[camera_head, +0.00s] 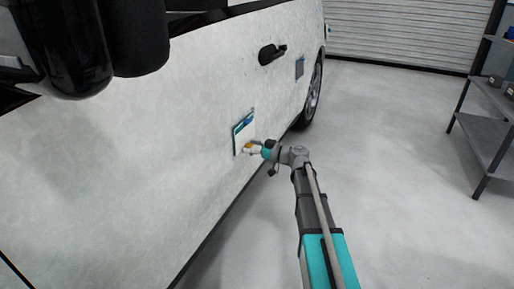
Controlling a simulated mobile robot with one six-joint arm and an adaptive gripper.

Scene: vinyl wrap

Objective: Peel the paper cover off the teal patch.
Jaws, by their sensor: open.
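The teal patch (235,130) is on the lower side of the white vehicle door. Its teal shows as a thin border around a pale paper cover (241,138), with a blue area at the upper right corner. My gripper (247,148) is at the lower right of the cover, close to the door. It is open, with its small tips in front of the cover's lower right part. I cannot tell whether the tips touch the paper.
The white vehicle door (150,150) fills the left side, with a black door handle (272,54) above the patch and a dark mirror (75,45) at upper left. A small grey-blue patch (299,67) is farther along. A metal shelf (490,120) stands right; the floor between is clear.

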